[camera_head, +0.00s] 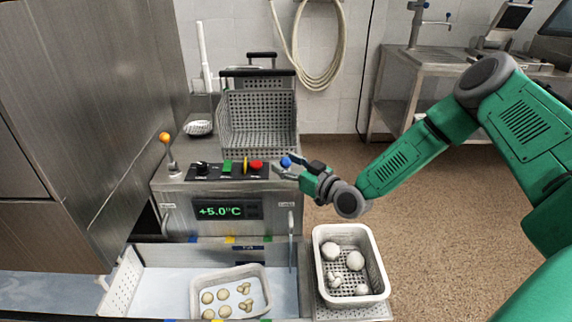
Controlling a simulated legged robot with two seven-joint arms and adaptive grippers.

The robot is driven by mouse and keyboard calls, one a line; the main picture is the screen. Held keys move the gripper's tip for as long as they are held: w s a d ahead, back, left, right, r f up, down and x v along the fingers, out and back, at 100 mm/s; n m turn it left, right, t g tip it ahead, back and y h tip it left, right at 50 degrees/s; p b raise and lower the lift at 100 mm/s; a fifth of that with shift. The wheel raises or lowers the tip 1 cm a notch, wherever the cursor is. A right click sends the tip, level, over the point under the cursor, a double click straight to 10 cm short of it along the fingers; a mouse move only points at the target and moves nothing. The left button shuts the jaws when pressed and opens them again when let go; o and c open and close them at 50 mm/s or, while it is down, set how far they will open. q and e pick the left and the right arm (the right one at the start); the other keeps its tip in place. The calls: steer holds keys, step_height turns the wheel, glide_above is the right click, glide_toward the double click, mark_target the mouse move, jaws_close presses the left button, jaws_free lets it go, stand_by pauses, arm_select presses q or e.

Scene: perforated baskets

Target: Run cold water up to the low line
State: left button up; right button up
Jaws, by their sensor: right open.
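The wash unit has a basin (165,285) at the bottom of the view, with a pale bluish floor. I cannot tell how much water is in it. The display (220,211) reads +5.0°C. A blue knob (286,162) stands at the right end of the control panel (228,171). My right gripper (284,168) is open, its fingers at the blue knob; contact is unclear. My left gripper is not in view.
A perforated basket (258,284) of several round pieces sits in the basin. A white basket (372,262) with pale pieces stands right of it. Empty mesh baskets (258,120) are behind the panel. An orange-tipped lever (165,138) stands left. Open floor lies right.

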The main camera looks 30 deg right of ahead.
steer(key=shift+w+a+r, duration=0.1)
steer(key=shift+a, duration=0.1)
steer(key=shift+d, duration=0.1)
jaws_close()
